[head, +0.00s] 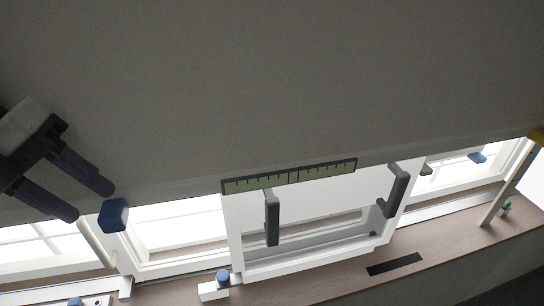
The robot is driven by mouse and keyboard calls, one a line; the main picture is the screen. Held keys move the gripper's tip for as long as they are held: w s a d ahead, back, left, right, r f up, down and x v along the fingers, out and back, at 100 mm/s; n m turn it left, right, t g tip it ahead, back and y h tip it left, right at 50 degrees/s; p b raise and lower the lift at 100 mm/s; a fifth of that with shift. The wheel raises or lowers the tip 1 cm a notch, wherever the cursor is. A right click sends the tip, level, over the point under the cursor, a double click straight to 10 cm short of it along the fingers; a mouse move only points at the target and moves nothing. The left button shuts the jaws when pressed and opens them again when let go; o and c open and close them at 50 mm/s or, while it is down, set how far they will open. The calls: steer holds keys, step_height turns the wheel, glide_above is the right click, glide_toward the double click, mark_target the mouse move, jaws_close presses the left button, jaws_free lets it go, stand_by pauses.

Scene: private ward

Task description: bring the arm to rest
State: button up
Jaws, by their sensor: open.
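My gripper (91,202) is at the left edge of the head view. Its two dark purple fingers are parallel and spread apart, pointing down and to the right, with nothing seen between them. The fingertips appear close to a blue block-like piece (113,215) in the picture; I cannot tell how far apart they are in depth. Only the end of my arm shows, and the rest is outside the view.
A plain grey surface (270,80) fills the upper picture. Below are bright white-framed windows (180,230), a white frame with dark handles (272,218), a marked strip (290,176) and a wooden ledge (330,285). A small blue knob (223,276) is near the ledge.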

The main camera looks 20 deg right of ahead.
steer(key=shift+p+v, duration=0.55)
steer(key=shift+v, duration=0.6)
steer(key=shift+o, duration=0.2)
